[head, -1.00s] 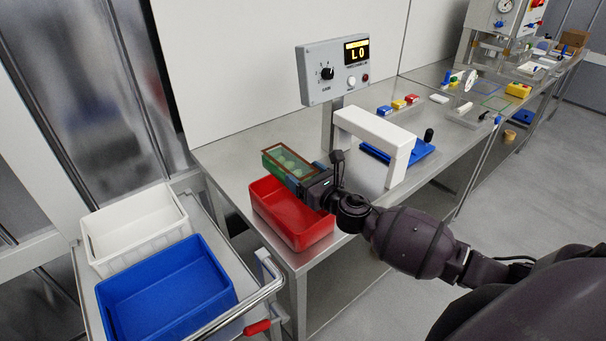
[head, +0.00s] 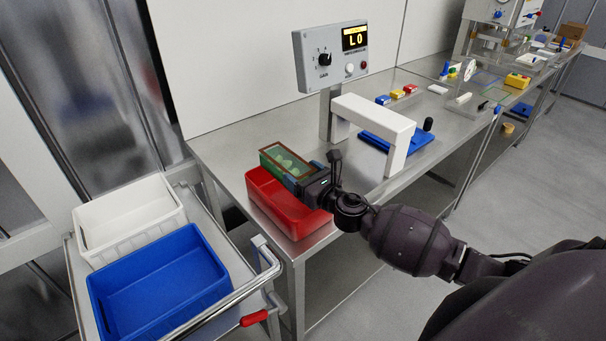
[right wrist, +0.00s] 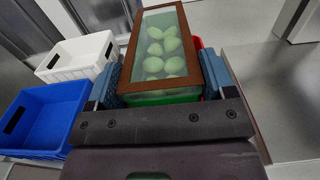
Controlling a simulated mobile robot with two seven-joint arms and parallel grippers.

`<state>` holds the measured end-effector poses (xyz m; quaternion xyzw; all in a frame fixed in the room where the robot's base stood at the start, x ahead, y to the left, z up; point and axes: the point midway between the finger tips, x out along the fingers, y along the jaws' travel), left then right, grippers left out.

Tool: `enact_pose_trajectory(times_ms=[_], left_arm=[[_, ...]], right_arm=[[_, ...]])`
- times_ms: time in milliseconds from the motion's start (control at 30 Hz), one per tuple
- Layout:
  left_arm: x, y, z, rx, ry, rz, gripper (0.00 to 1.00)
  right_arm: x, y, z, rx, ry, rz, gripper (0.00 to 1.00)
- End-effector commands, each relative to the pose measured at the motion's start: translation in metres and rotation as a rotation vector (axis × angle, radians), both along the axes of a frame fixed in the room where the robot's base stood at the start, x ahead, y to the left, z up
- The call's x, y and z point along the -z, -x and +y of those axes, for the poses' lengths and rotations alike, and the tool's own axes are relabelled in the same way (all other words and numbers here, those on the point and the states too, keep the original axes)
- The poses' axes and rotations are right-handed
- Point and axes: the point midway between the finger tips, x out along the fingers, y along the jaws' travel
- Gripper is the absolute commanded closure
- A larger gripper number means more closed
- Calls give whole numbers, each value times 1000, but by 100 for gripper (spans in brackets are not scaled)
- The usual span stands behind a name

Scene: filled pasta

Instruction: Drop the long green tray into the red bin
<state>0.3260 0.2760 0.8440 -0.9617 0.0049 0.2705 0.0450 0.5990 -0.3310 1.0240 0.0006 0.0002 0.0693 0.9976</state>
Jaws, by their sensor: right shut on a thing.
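The long green tray (head: 284,163) has a brown-framed clear top with several round green pasta pieces under it. It also shows in the right wrist view (right wrist: 160,55), between the two blue finger pads. My right gripper (head: 300,178) is shut on the near end of the tray and holds it above the red bin (head: 276,212). The red bin stands at the table's left front edge, and the part of it seen from the head looks empty. In the right wrist view, the tray hides nearly all of the bin. My left gripper is out of view.
A white bin (head: 128,217) and a blue bin (head: 160,284) sit on a cart with a metal rail, left of the table. A white arch (head: 373,118) and a grey control box (head: 331,56) reading "LO" stand behind and right of the red bin.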

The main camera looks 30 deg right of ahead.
Motion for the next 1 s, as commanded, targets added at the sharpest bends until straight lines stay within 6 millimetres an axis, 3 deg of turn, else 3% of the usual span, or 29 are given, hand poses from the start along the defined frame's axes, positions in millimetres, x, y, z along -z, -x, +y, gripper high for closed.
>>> enact_pose_trajectory(times_ms=[367, 1000], left_arm=[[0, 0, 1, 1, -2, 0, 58], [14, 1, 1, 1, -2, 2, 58]], right_arm=[[-1, 0, 0, 0, 1, -2, 54], [14, 0, 0, 0, 1, -2, 54]])
